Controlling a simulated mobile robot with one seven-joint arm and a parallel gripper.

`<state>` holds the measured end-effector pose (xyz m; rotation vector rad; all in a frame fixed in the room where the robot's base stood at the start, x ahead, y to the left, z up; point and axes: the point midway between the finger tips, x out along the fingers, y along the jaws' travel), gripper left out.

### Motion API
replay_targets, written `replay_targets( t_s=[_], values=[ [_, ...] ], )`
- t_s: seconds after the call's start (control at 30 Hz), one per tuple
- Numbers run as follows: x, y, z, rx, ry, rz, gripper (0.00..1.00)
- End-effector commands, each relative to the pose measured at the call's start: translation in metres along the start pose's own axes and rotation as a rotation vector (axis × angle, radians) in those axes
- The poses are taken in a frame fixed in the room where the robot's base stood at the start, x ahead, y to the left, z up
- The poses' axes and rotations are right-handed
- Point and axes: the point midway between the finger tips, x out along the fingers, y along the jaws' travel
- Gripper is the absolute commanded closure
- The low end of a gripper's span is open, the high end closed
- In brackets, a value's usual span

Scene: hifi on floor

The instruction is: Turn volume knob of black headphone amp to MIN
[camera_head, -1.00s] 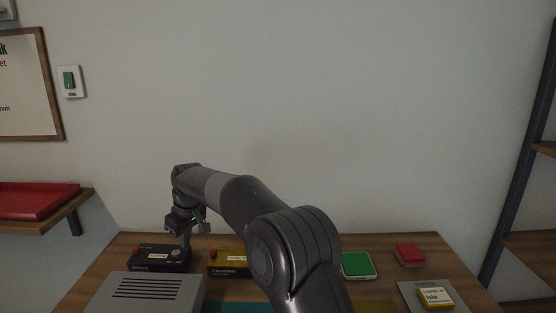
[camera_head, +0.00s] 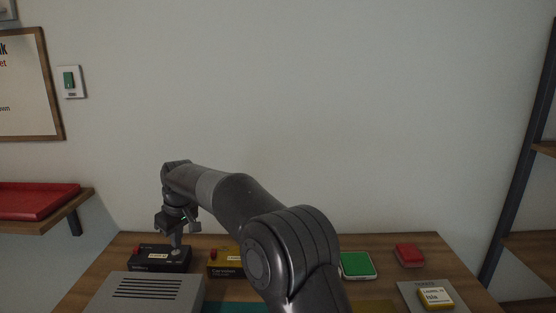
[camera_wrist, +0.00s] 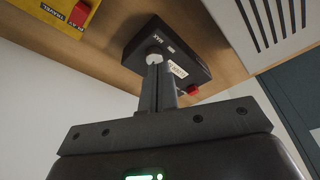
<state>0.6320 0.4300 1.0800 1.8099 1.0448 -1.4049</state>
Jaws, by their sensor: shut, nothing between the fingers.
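The black headphone amp (camera_head: 150,262) sits at the left back of the wooden table, with a red button, a white label and a round silver knob on top. In the wrist view the amp (camera_wrist: 196,62) has its knob (camera_wrist: 154,56) right at my fingertips. My gripper (camera_head: 176,240) is shut and points down over the amp's right part. In the wrist view its fingers (camera_wrist: 156,70) are together, with the tips overlapping the knob; I cannot tell whether they touch it. The knob's pointer cannot be read. A "MAX" mark shows beside it in the wrist view.
A yellow box (camera_head: 227,263) with a red button stands just right of the amp. A grey slotted box (camera_head: 148,293) stands in front. A green-topped item (camera_head: 357,264), a red block (camera_head: 408,255) and a yellow labelled box (camera_head: 435,296) lie farther right.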

Motion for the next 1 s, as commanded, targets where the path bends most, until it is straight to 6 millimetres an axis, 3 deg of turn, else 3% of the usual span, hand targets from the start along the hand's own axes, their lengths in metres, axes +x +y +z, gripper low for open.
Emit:
replay_targets(
  t_s=[0.4,1.0],
  values=[
    [0.046,0.000,0.012,0.001,-0.002,-0.001,1.00],
    [0.052,0.001,0.013,0.000,0.000,0.000,1.00]
  ],
)
